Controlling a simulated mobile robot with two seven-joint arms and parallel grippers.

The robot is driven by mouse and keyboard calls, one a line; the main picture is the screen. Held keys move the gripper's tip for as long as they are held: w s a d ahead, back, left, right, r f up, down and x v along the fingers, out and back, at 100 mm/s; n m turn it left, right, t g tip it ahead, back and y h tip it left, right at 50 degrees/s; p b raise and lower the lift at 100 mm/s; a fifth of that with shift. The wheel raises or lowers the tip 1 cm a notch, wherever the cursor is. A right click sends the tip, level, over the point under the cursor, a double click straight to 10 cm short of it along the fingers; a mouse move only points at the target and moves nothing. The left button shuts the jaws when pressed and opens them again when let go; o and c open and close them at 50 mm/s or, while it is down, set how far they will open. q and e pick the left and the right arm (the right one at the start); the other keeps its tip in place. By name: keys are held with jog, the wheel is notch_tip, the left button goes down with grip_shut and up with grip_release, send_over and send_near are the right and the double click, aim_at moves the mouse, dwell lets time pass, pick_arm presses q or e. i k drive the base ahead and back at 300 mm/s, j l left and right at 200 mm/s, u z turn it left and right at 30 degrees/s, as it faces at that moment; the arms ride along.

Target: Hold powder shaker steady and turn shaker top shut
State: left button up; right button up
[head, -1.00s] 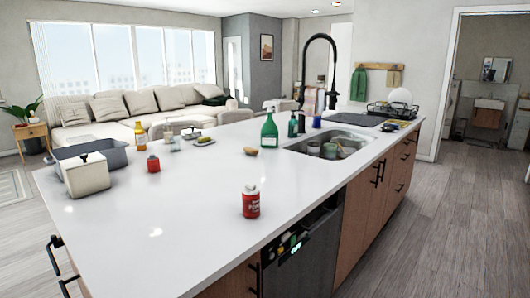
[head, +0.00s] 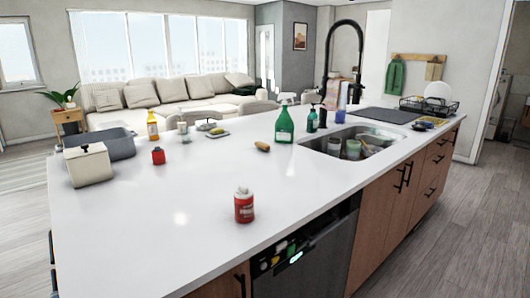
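A red powder shaker (head: 244,208) with a white label band stands upright on the white island counter, near its front edge. Its pale top (head: 243,191) sits on the body; I cannot tell from here whether it is turned open or shut. Nothing touches the shaker. Neither of my grippers shows in the head view.
The white countertop (head: 150,230) is clear around the shaker. A green bottle (head: 284,126) and the sink (head: 335,150) lie farther back. A dishwasher (head: 305,262) is below the front edge.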

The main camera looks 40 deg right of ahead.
aim_at(243, 192)
jog(key=l, duration=0.8)
jog(key=k+l, duration=0.1)
jog(key=l, duration=0.65)
